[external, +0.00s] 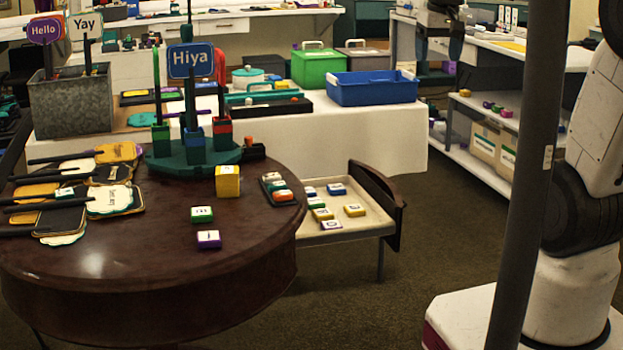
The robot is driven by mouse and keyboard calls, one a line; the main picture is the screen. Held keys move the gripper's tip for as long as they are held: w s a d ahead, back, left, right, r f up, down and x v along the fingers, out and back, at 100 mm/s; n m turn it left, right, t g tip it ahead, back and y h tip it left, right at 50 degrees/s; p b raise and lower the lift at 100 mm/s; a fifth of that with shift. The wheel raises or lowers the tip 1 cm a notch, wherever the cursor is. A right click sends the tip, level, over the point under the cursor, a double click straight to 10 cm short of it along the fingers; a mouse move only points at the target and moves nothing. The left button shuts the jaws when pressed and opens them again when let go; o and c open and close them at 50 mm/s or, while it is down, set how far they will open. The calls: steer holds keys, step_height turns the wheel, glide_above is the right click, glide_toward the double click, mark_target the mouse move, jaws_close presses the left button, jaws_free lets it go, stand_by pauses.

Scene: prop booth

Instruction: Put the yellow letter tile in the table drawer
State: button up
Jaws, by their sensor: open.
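A yellow letter tile (228,181), block-like, stands on the round dark wooden table (130,285), right of its middle. A green-edged tile (202,214) and a purple-edged tile (209,239) lie in front of it. The table drawer (375,226) is pulled open at the table's right side. Several blue-, green- and yellow-edged tiles lie inside it, with bare floor at its right.
A teal stand with a Hiya sign (192,61) rises behind the yellow tile. A small dark tray (279,190) of tiles sits between tile and drawer. Paddle signs (110,200) cover the table's left. A dark pole (530,170) crosses the right foreground.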

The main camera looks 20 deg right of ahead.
steer(key=s+d+r, duration=0.1)
steer(key=s+r, duration=0.2)
steer(key=s, duration=0.6)
steer(key=s+d+r, duration=0.2)
steer(key=s+r, duration=0.1)
steer(key=s, duration=0.6)
steer(key=shift+t, duration=0.4)
